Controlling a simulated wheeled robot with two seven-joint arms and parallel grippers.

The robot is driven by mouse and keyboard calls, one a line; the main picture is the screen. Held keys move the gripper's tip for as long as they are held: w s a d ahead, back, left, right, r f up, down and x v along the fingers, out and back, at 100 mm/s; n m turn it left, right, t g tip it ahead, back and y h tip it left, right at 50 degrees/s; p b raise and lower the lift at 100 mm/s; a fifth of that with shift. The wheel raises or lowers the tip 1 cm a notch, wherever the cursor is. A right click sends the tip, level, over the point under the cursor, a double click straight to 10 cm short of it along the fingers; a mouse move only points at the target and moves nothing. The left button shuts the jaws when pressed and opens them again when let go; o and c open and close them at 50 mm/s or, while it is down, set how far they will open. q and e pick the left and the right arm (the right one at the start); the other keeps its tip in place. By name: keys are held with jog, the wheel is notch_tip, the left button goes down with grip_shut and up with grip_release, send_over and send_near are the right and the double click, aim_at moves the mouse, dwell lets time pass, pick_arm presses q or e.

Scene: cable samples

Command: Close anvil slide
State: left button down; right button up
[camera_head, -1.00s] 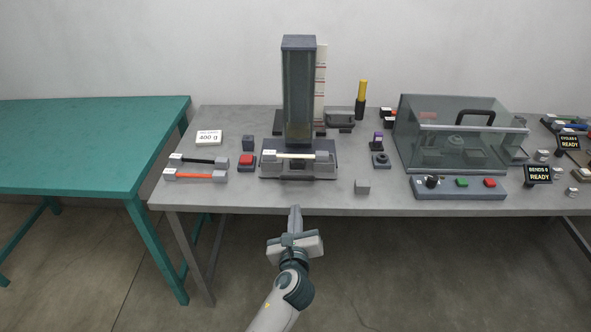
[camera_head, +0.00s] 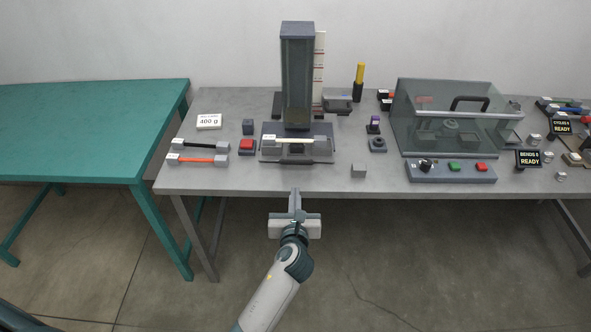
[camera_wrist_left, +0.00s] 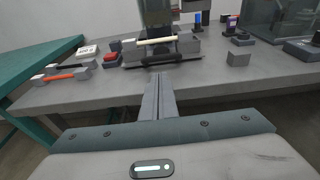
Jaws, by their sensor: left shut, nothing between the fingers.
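The impact tester (camera_head: 297,75) is a tall dark tower with clear walls, standing on the grey bench. At its foot is the anvil slide (camera_head: 290,157), a grey block at the tower's front with a pale cable sample (camera_head: 295,140) lying across it between two grey end blocks. The sample also shows in the left wrist view (camera_wrist_left: 157,41). My left gripper (camera_head: 295,191) is shut and empty, just in front of the bench's front edge and below the slide. Its closed fingers (camera_wrist_left: 158,92) point toward the slide, apart from it. My right gripper is not in view.
A red button (camera_head: 247,146), black and orange cable samples (camera_head: 197,159) and a 400 g card (camera_head: 209,121) lie left of the tester. A small grey block (camera_head: 358,170) sits right of it. A clear-covered machine (camera_head: 455,120) stands further right. A teal table (camera_head: 80,130) is at left.

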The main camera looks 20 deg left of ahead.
pick_arm(q)
send_near(296, 146)
jog(key=shift+s+d+f+p, duration=0.25)
jog(key=shift+s+f+p, duration=0.05)
jog(key=shift+s+f, duration=0.65)
jog(key=shift+w, duration=0.15)
jog(key=b+x, duration=0.1)
jog(key=x, duration=0.3)
jog(key=r+b+x, duration=0.1)
jog(key=x, duration=0.2)
jog(key=shift+w+b, duration=0.1)
jog(key=shift+b, duration=0.2)
jog(key=shift+w+a+r, duration=0.15)
jog(key=shift+w, duration=0.05)
jog(key=shift+r, duration=0.35)
